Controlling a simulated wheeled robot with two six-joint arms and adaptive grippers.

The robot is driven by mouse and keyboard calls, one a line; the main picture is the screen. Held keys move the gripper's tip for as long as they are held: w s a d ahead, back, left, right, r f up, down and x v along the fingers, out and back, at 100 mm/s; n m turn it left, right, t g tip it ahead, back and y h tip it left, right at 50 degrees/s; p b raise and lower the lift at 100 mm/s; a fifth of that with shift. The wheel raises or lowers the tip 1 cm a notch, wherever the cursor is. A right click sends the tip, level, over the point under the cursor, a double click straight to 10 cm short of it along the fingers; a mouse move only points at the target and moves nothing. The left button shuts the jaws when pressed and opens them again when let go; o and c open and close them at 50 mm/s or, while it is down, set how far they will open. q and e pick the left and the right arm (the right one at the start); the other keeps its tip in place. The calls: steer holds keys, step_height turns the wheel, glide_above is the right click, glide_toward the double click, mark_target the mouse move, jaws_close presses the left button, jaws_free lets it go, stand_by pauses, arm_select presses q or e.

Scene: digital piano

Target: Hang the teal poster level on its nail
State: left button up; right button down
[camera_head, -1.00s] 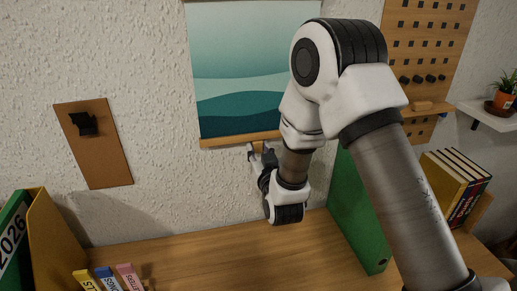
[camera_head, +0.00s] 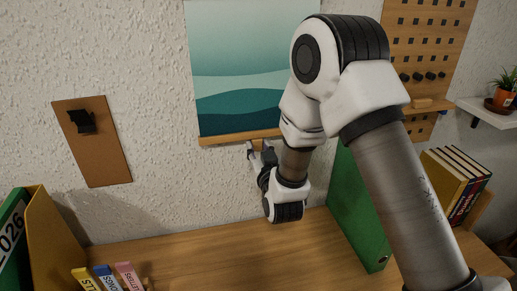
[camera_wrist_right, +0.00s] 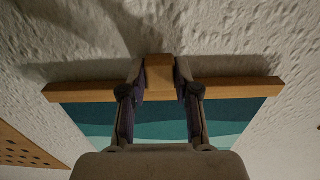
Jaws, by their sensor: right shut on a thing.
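The teal poster (camera_head: 240,75) is against or close to the white wall, with its top beyond the head view's upper edge. Its nail is not in view. A wooden rail (camera_head: 228,139) runs along its bottom edge and looks nearly level, slightly higher at the right. My right gripper (camera_wrist_right: 159,76) is shut on a small wooden tab (camera_wrist_right: 159,67) in the middle of this rail (camera_wrist_right: 90,90). In the head view the right gripper (camera_head: 259,150) is below the rail, partly hidden by my arm. My left gripper is not in view.
A cork board (camera_head: 98,150) with a black clip is on the wall at left. A wooden pegboard (camera_head: 428,45) and a shelf with a plant (camera_head: 503,88) are at right. A green binder (camera_head: 358,205) and several books (camera_head: 455,180) stand on the desk (camera_head: 240,265).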

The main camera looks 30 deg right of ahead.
steer(key=shift+f, duration=0.1)
stand_by(0.4)
steer(key=c, duration=0.8)
jaws_free()
steer(key=shift+o, duration=0.2)
steer(key=shift+s, duration=0.1)
steer(key=v, duration=0.7)
steer(key=shift+s, duration=0.15)
steer(key=shift+a, duration=0.1)
